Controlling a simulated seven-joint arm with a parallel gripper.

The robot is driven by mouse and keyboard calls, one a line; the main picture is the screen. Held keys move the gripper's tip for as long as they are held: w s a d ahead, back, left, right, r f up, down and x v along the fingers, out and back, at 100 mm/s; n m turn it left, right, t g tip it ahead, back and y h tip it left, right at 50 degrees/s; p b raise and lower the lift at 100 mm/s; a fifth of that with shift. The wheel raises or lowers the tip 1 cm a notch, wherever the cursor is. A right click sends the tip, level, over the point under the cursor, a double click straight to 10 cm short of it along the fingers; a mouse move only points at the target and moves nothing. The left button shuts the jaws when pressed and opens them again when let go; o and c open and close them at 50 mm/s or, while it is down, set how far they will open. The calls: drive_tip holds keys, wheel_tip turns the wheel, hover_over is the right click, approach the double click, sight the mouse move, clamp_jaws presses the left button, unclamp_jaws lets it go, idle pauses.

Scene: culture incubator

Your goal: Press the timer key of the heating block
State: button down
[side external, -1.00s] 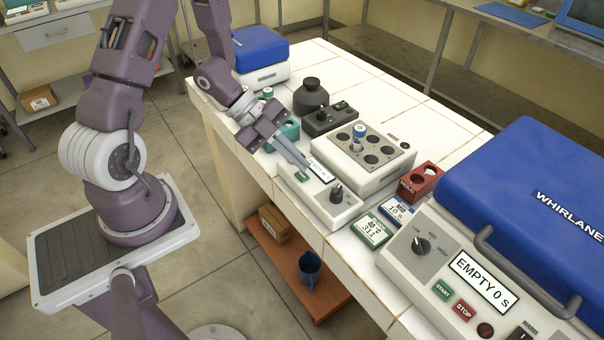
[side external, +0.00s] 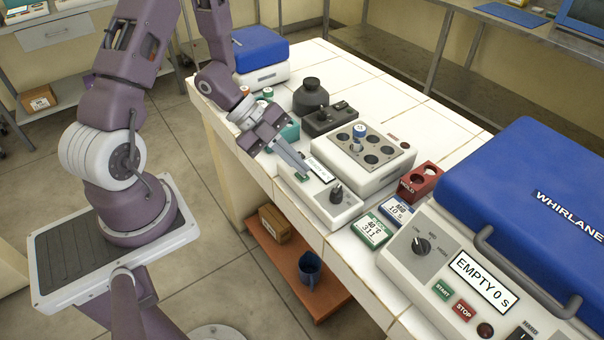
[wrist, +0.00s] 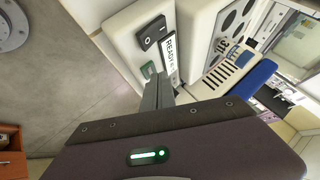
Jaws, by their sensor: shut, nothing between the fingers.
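The heating block (side external: 382,172) is a white unit with a grey plate of round wells; a blue-capped tube (side external: 359,131) stands in one well. Its lower front panel (side external: 322,202) carries a small display (side external: 320,169), a dark knob (side external: 337,193) and a green key (side external: 302,178). In the wrist view the display (wrist: 170,52) starts with "READY", and the green key (wrist: 149,70) shows beside the fingers. My gripper (side external: 305,169) is shut and empty, its tips pointing down just by the green key. I cannot tell whether they touch it.
A dark bottle (side external: 311,97) and a small black device (side external: 331,118) stand behind. The large blue-lidded machine (side external: 530,200) fills the right side.

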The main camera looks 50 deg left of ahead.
sight(298, 173)
drive_tip(key=shift+f, duration=0.25)
idle(0.4)
drive_tip(key=shift+r, duration=0.75)
drive_tip(key=shift+r, duration=2.55)
